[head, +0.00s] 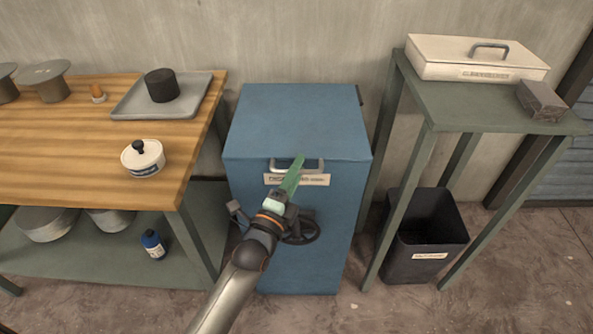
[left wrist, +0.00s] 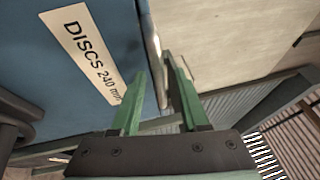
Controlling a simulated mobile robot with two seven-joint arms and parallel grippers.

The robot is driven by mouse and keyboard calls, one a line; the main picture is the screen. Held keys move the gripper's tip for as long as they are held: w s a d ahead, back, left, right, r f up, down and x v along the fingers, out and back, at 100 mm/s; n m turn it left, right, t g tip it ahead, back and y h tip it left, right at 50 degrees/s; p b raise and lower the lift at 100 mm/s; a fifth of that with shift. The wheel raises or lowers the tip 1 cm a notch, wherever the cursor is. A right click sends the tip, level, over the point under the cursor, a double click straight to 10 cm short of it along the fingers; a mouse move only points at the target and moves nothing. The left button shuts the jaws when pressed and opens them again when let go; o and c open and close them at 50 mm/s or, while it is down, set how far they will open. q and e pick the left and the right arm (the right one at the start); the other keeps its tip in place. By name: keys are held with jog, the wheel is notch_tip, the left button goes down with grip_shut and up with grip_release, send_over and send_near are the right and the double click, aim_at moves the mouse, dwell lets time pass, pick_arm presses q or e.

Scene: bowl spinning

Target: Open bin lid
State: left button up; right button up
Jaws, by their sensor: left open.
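The blue bin (head: 335,225) stands between the workbench and the green stand, its flat lid (head: 295,118) closed. A pale bar handle (head: 318,165) is fixed at the lid's front edge, above a white label (head: 318,180). The label shows in the left wrist view (left wrist: 82,50) and reads "DISCS 240 mm". My left gripper (head: 297,163) has green fingers and overlaps the handle in the head view. In the left wrist view its fingers (left wrist: 153,62) are apart, close to a pale edge that seems to be the handle. Contact cannot be told. My right gripper is out of view.
A wooden workbench (head: 80,120) with a tray (head: 195,105) and a white pot (head: 143,157) is at left. A green stand (head: 455,110) at right carries a white case (head: 475,57). A dark open bin (head: 425,255) stands below it.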

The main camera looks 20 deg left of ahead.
pick_arm(q)
grip_shut()
dwell(1.3)
